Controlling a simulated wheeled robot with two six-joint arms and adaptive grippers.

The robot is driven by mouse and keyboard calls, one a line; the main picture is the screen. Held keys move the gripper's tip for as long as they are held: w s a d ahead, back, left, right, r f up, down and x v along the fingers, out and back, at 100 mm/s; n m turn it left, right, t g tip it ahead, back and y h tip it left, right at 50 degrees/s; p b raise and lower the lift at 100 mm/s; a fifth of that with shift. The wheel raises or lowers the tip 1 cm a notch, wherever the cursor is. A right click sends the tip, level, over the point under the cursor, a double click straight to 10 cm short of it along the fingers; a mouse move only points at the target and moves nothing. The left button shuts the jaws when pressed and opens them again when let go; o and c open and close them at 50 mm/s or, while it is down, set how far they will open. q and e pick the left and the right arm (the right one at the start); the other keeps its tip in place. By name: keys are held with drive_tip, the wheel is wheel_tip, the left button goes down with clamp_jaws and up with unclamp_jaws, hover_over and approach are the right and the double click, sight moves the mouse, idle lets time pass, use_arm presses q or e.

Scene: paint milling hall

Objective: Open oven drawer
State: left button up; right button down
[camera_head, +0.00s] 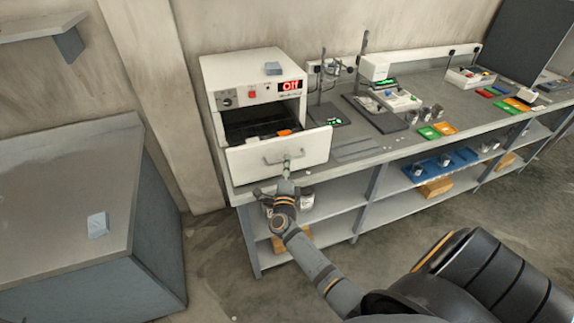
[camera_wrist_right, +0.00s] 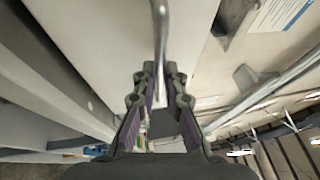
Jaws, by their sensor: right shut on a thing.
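The oven (camera_head: 246,75) is a white box at the left end of the bench, with a red "Off" display (camera_head: 291,86). Its drawer (camera_head: 312,147) is pulled out, and dark contents with an orange piece show inside. My right gripper (camera_head: 286,167) is at the handle (camera_head: 270,160) on the drawer front. In the right wrist view my right gripper (camera_wrist_right: 160,90) has its fingers on both sides of the grey handle bar (camera_wrist_right: 160,35), shut on it. My left gripper is not in view.
The bench (camera_head: 365,150) runs right and carries instruments, cups and coloured trays (camera_head: 437,131). Shelves with a blue tray (camera_head: 440,165) and boxes lie below. A grey block (camera_head: 65,200) stands at the left, with open floor between it and the bench.

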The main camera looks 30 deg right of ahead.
drive_tip(key=c, duration=1.4)
unclamp_jaws()
drive_tip(key=v, duration=1.2)
drive_tip(key=s+a+f+n+g+y, duration=0.2)
drive_tip(key=s+f+n+y, duration=0.15)
drive_tip(key=f+n, duration=0.45)
drive_tip(key=s+a+f+n+g+y, duration=0.1)
drive_tip(key=s+a+f+n+y, duration=0.2)
drive_tip(key=f, duration=0.9)
drive_tip(key=s+a+f+n+g+y, duration=0.2)
drive_tip(key=f+n+y, duration=0.3)
drive_tip(key=f, duration=0.5)
drive_tip(key=s+d+f+n+g, duration=0.2)
drive_tip(key=s+f, duration=0.3)
drive_tip(key=s, duration=0.5)
drive_tip(key=s+d+f+n+g, duration=0.1)
drive_tip(key=s+f+n+g, duration=0.3)
drive_tip(key=s, duration=0.6)
drive_tip(key=s+d+f+n+g, duration=0.2)
drive_tip(key=s+f+n+g, duration=0.2)
drive_tip(key=s+f, duration=0.4)
drive_tip(key=shift+s+d+n, duration=0.3)
drive_tip(key=shift+s+d, duration=0.05)
drive_tip(key=shift+s, duration=0.8)
